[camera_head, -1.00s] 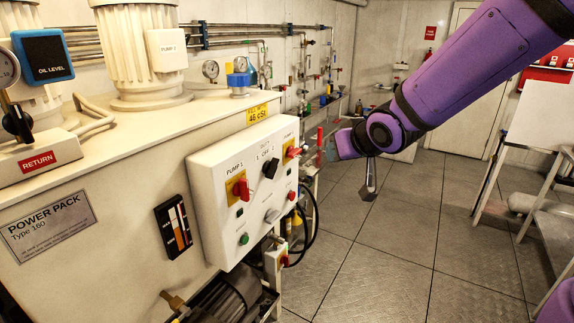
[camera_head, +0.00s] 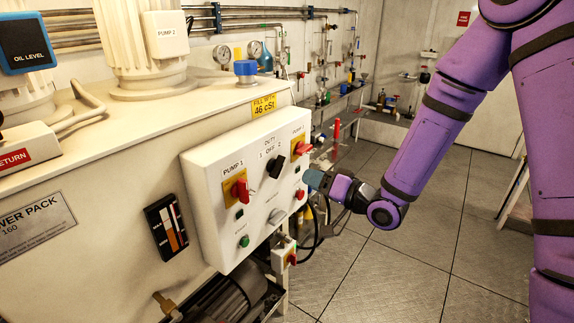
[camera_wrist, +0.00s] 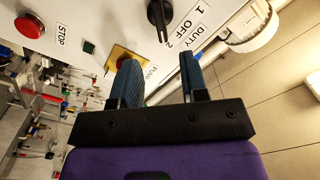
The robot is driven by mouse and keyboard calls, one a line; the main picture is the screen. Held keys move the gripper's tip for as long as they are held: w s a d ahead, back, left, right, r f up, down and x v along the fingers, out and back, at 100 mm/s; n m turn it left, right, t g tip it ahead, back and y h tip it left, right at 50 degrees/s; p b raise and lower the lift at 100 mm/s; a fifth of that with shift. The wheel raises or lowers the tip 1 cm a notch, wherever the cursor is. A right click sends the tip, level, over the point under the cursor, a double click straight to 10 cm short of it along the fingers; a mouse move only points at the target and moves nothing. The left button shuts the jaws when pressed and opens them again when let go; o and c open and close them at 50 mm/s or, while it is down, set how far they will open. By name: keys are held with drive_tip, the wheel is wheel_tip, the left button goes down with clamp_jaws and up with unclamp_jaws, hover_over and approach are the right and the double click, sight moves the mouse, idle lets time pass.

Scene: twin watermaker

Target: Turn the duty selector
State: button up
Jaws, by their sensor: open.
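The duty selector (camera_head: 276,166) is a black knob on the front of the white control box, under a label with DUTY, 1, OFF and 2. In the wrist view the selector (camera_wrist: 158,14) is at the top edge, partly cut off, beyond the gap between my fingers. My gripper (camera_head: 312,179) is at the right of the box, near the right-hand red switch. In the wrist view my gripper (camera_wrist: 160,74) is open, with two blue fingers apart and nothing between them. The fingers look clear of the selector.
A red STOP button (camera_wrist: 28,26) shows in the wrist view. Open floor (camera_head: 400,275) lies right.

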sight(282, 168)
drive_tip(key=x, duration=1)
drive_tip(key=shift+w+a, duration=0.25)
drive_tip(key=shift+a, duration=0.05)
clamp_jaws()
